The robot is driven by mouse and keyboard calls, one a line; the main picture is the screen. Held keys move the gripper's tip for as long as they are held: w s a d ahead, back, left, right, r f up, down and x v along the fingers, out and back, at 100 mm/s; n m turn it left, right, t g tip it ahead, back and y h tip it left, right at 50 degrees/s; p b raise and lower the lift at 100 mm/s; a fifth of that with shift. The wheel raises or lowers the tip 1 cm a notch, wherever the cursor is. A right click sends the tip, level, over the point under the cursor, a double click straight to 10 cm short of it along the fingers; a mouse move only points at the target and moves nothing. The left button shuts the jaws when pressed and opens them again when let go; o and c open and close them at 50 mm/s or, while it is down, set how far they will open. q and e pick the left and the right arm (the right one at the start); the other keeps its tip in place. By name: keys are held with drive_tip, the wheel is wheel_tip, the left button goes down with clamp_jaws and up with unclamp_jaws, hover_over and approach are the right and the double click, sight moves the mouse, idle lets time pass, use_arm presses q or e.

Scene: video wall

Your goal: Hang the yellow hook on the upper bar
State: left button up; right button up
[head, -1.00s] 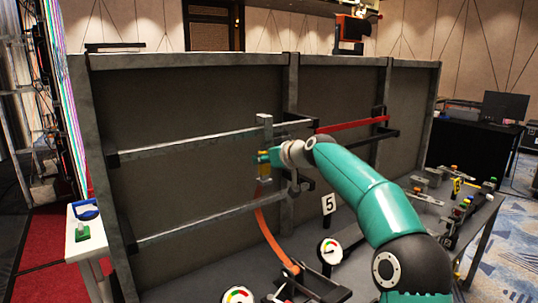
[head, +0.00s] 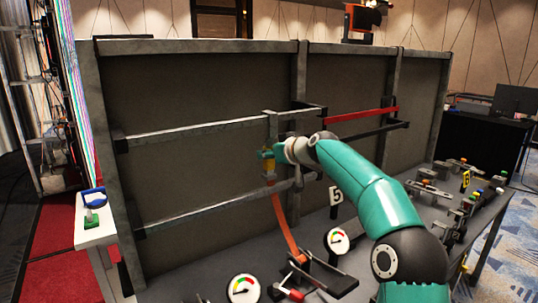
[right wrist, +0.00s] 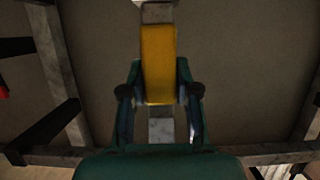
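The yellow hook (head: 268,166) has a yellow grip and grey metal ends. It is upright in front of the framed panel. Its grey upper end overlaps the upper bar (head: 195,131) in the head view; I cannot tell whether it rests on it. My right gripper (head: 267,160) is shut on the yellow part, which also shows between its fingers in the right wrist view (right wrist: 158,65). The lower bar (head: 210,209) runs behind and below. My left gripper is not in view.
A red bar (head: 361,115) is on the right section of the panel. An orange strip (head: 283,222) rises from a black clamp on the table below the hook. Several fittings fill the table's right side.

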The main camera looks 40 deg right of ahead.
drive_tip(key=o, duration=0.5)
drive_tip(key=shift+c, duration=0.2)
drive_tip(key=v, duration=1.2)
